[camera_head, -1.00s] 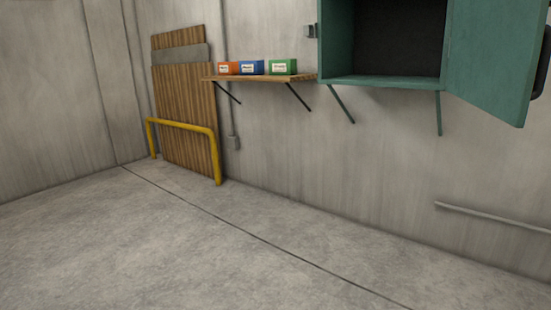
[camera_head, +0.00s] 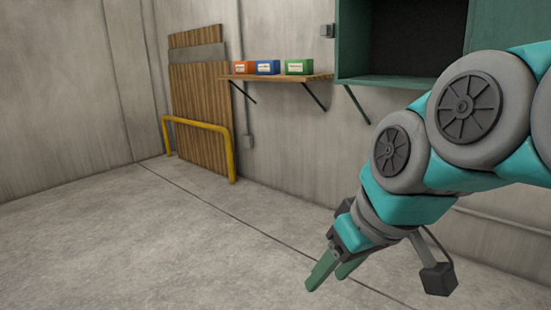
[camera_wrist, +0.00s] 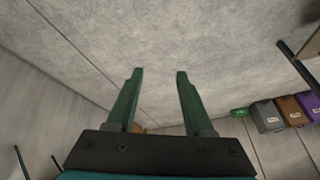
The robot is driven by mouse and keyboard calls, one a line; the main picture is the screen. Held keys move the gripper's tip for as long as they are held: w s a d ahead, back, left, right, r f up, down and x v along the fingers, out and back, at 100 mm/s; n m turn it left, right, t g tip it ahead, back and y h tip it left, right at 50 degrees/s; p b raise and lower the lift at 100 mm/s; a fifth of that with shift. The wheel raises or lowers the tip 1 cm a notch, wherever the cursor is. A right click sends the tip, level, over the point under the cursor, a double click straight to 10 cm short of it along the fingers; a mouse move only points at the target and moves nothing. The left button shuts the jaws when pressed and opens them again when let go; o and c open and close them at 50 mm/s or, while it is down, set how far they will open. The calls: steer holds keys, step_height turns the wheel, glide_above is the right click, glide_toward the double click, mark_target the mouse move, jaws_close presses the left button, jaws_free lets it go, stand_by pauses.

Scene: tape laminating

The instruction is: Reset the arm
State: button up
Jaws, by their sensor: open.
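My gripper (camera_head: 332,270) is in the lower right of the head view, at the end of my teal and grey arm. It hangs over the bare floor, clear of the wall. In the wrist view my gripper (camera_wrist: 160,72) shows two green fingers spread apart with nothing between them. Only concrete floor shows beyond the fingertips.
A wooden shelf (camera_head: 275,78) on the wall holds an orange box (camera_head: 244,68), a blue box (camera_head: 267,68) and a green box (camera_head: 300,67). An open teal cabinet (camera_head: 385,81) is partly behind my arm. A yellow rail (camera_head: 200,125) guards wooden boards (camera_head: 195,95).

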steer(key=s+d+f+m+g+h, duration=0.25)
steer(key=s+f, duration=0.45)
steer(key=f, duration=0.4)
steer(key=s+d+f+m+g+h, duration=0.1)
steer(key=s+d+f+m+g, duration=0.15)
steer(key=s+f, duration=0.7)
steer(key=w+r+p, duration=0.3)
steer(key=r+p, duration=0.6)
steer(key=p, duration=0.2)
steer(key=shift+m+g, duration=0.3)
steer(key=shift+w, duration=0.1)
